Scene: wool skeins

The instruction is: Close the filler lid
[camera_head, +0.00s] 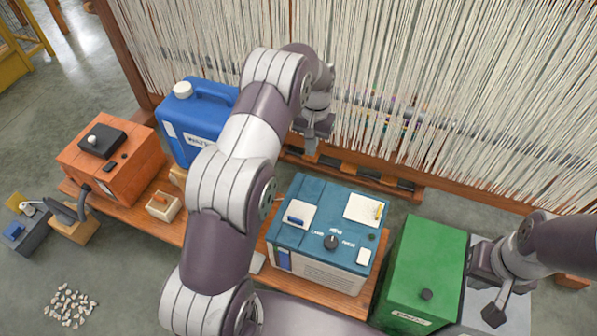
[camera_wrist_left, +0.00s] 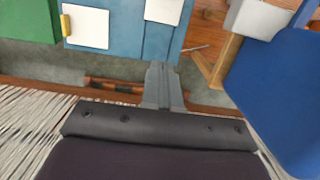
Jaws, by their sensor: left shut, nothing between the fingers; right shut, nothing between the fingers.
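A teal machine (camera_head: 328,230) with a dial stands on the wooden bench. Its top has a white flap with a blue grip (camera_head: 299,214) at the left and a white plate with a yellow edge (camera_head: 363,209) at the right. I cannot tell for certain which is the filler lid or how far it is open. In the left wrist view the yellow-edged plate (camera_wrist_left: 86,27) and part of the other white panel (camera_wrist_left: 164,10) show. My left gripper (camera_head: 311,146) is shut and empty behind the machine, apart from it. My right gripper (camera_head: 496,312) is shut and empty, right of the green box.
A green box (camera_head: 428,262) stands right of the machine. A blue water canister (camera_head: 199,118) and an orange box (camera_head: 112,162) stand at the left. Hanging yarn (camera_head: 430,80) fills the back. My left arm crosses over the bench. Pale pebbles (camera_head: 71,305) lie on the floor.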

